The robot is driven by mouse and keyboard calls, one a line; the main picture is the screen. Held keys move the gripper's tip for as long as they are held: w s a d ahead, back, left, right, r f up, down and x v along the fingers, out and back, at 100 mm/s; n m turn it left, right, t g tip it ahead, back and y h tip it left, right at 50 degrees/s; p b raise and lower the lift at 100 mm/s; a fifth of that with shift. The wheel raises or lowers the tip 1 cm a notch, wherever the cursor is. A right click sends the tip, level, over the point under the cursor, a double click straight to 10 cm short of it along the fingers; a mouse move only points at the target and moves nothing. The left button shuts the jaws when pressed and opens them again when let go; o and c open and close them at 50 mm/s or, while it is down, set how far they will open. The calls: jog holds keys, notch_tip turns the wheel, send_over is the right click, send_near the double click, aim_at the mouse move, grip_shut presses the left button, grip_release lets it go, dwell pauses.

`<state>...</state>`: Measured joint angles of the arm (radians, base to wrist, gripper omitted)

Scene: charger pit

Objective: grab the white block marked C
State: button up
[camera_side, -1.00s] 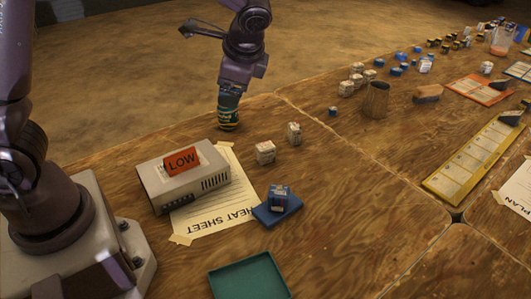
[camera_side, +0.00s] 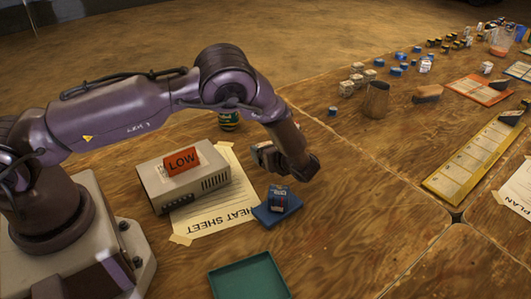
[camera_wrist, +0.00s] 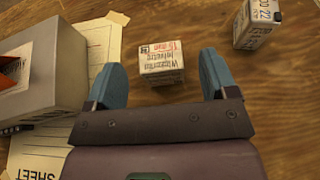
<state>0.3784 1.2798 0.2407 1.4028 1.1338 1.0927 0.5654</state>
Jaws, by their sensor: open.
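In the wrist view a white block (camera_wrist: 162,64) with printed text on its side lies on the wooden table just ahead of my gripper (camera_wrist: 160,62). The gripper is open, its two blue fingers on either side of the block's near end with gaps on both sides. A second white block (camera_wrist: 257,24) with printed marks lies at the upper right, apart from the fingers. I cannot clearly read a letter C on either block. In the side view my arm reaches down over where the white blocks stood and mostly hides them.
A grey box with a red LOW sign (camera_side: 182,160) stands left of the gripper, on the taped heat sheet (camera_side: 195,222). A blue block (camera_side: 278,196) sits on a blue pad (camera_side: 268,214). A green tray (camera_side: 250,278) is in front. A striped can (camera_side: 228,121) stands behind the arm.

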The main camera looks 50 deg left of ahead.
aim_at(262, 144)
jog(key=x, duration=0.5)
jog(key=shift+a+f, duration=0.15)
jog(key=c, duration=1)
